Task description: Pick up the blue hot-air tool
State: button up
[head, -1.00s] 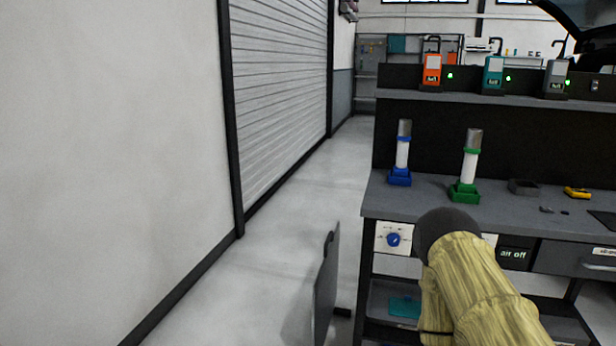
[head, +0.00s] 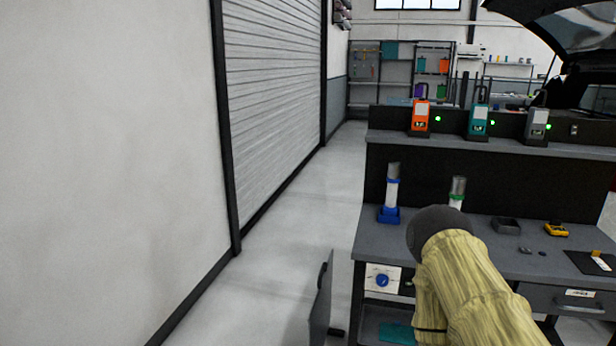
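The blue hot-air tool (head: 391,196) stands upright on the left part of the grey workbench (head: 480,255). It has a blue base, a white body and a metal nozzle on top. A similar green-banded tool (head: 456,193) stands to its right, its lower part hidden behind my arm. My arm, in a yellowish sleeve with a dark rounded end, reaches in from the lower right. My gripper's fingers do not show in the head view.
Orange (head: 420,117), teal (head: 478,122) and grey (head: 537,125) units with green lights stand on the upper shelf. A small dark tray (head: 506,225) and a yellow item (head: 556,230) lie on the bench. A dark upright panel (head: 321,298) stands left of the bench. The left floor is clear.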

aim_at(390, 209)
jog(key=z, duration=0.15)
jog(key=i, duration=0.85)
jog(key=z, duration=0.6)
